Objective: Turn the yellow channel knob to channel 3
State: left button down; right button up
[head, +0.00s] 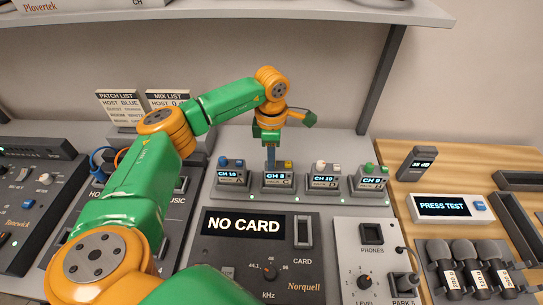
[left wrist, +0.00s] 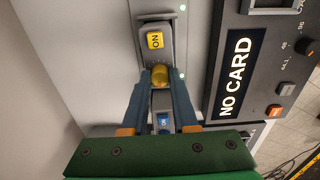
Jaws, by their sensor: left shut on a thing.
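A row of small grey channel units stands at the back of the desk in the head view. The second unit from the left (head: 278,183) has a display reading CH 3 (head: 278,176). My left gripper (head: 271,163) is over this unit, coming down from above. In the left wrist view the left gripper (left wrist: 161,80) has its blue-grey fingers on both sides of the yellow knob (left wrist: 160,75), shut on it. A yellow ON switch (left wrist: 155,40) sits beside the knob. In the head view the fingers hide the knob. My right gripper is in neither view.
The neighbouring units with blue (head: 222,160), white (head: 321,167) and green (head: 370,168) knobs stand close on both sides. A NO CARD panel (head: 250,250) lies in front. A shelf (head: 240,14) hangs above, and microphones (head: 465,265) lie at right.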

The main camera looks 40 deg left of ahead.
pick_arm(q)
jog(key=shift+n, duration=0.5)
jog(key=c, duration=0.9)
grip_release()
jog(key=shift+c, duration=0.2)
notch_tip(320, 180, up, 7)
jog(key=shift+r+b, duration=0.1)
jog(key=shift+b, duration=0.6)
